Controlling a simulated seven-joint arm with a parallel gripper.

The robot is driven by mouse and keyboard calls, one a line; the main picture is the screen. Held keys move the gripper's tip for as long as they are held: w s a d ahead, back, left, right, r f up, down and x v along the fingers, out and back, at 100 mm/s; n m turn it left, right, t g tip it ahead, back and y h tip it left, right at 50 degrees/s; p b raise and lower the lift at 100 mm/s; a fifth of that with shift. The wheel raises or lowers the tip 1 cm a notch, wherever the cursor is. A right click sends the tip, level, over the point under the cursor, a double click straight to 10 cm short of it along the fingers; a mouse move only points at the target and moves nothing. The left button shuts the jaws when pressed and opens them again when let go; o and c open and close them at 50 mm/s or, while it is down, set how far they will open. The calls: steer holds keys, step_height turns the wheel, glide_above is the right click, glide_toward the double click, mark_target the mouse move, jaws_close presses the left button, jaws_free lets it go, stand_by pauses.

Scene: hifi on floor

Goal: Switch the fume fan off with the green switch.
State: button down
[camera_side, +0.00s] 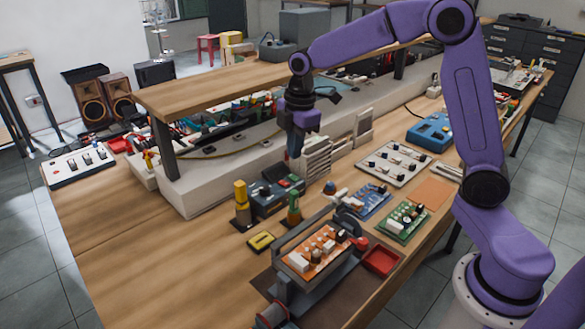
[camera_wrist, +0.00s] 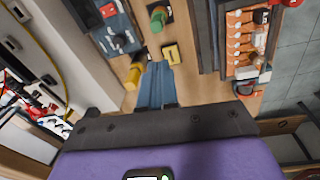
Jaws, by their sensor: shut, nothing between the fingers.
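My gripper (camera_side: 295,151) is shut and empty, pointing down above the bench, up and back from the small dark blue box. Its closed fingers also show in the wrist view (camera_wrist: 157,72). A green upright piece (camera_side: 294,207) on a dark base stands right of the box; it looks like the green switch. In the wrist view the green piece (camera_wrist: 158,17) lies beyond the fingertips, apart from them. A yellow upright piece (camera_side: 240,198) stands left of the box; it also shows in the wrist view (camera_wrist: 136,70). I cannot tell which thing is the fume fan.
The dark blue box (camera_side: 272,197) stands between the upright pieces. A black-and-yellow plate (camera_side: 261,241) lies in front. A vice with an orange board (camera_side: 317,251) stands near the front edge, with a red tray (camera_side: 381,260) beside it. A raised shelf (camera_side: 250,84) spans behind.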

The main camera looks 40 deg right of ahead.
steer(key=n, duration=0.2)
glide_above(291, 175)
steer(key=s, duration=0.2)
step_height(291, 175, down, 3)
steer(key=shift+s+r, duration=0.1)
steer(key=shift+r, duration=0.05)
steer(key=f, duration=0.4)
steer(key=w+f, duration=0.1)
steer(key=f, duration=0.9)
steer(key=shift+w, duration=0.35)
